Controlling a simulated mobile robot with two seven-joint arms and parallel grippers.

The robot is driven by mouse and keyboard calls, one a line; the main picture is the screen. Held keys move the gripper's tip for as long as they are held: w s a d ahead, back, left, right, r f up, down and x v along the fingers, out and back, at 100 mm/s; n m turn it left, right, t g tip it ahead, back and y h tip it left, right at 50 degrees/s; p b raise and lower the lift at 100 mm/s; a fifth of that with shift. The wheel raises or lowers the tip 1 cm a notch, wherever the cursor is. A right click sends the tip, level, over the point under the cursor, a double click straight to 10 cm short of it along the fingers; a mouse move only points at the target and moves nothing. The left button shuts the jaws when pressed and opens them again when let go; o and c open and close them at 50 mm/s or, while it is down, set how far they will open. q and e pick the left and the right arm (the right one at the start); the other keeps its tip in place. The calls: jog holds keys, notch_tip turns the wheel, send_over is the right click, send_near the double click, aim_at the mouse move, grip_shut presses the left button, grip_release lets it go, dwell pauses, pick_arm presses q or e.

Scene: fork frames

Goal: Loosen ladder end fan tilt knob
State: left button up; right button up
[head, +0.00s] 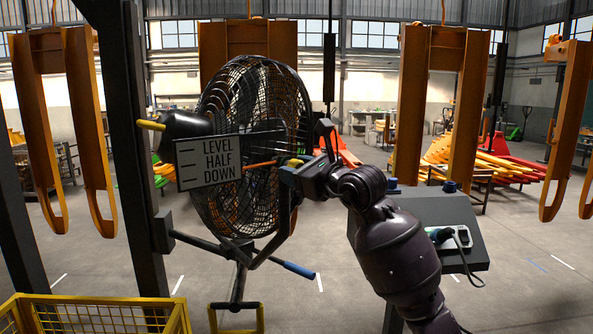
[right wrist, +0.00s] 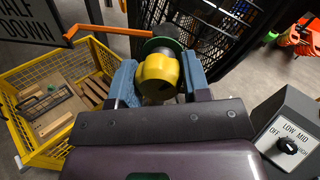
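A black caged fan (head: 250,110) hangs at the centre of the head view. A yellow knob (head: 294,162) is on its right side; in the right wrist view this knob (right wrist: 158,76) fills the gap between my blue fingers. My right gripper (head: 287,168) appears shut on it. A dark green round part (right wrist: 160,46) lies behind the knob. Another yellow knob (head: 151,125) sticks out on the fan's left side. A sign (head: 222,158) reads LEVEL, HALF, DOWN, and an orange pointer (head: 260,164) lies right of it. My left gripper is not in view.
A black post (head: 137,150) stands left of the fan. A blue-ended bar (head: 300,270) juts out below it. A yellow wire basket (head: 100,313) is at lower left. A control box (right wrist: 291,140) with an OFF, LOW, MID, HIGH dial is at right. Orange hangers (head: 410,105) stand behind.

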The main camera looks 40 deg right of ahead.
jog(key=c, duration=0.4)
